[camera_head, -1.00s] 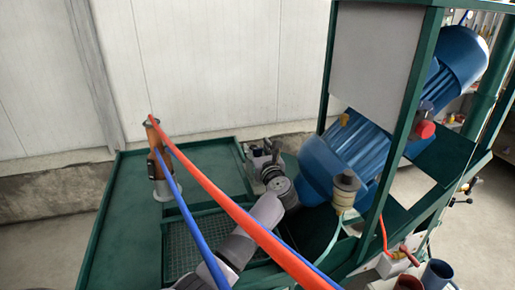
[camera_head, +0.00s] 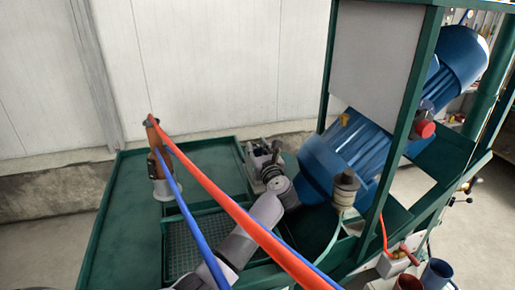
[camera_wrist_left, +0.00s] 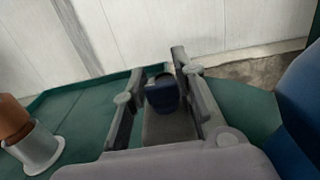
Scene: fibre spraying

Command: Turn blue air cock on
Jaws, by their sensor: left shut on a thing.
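My left gripper (camera_head: 262,155) is at the back edge of the green table, beside the large blue motor-like body. In the left wrist view, my left gripper (camera_wrist_left: 160,98) has its fingers on both sides of a small dark blue piece (camera_wrist_left: 163,93), which looks like the blue air cock, and is shut on it. The cock's exact angle cannot be told. In the head view the gripper hides it. My right gripper is not in view.
A brown-and-metal upright fitting (camera_head: 157,165) stands on the green table (camera_head: 120,215). A red hose (camera_head: 215,190) and a blue hose (camera_head: 190,222) run from it across my arm. A blue machine body (camera_head: 345,150) and green frame (camera_head: 400,130) stand close on the right.

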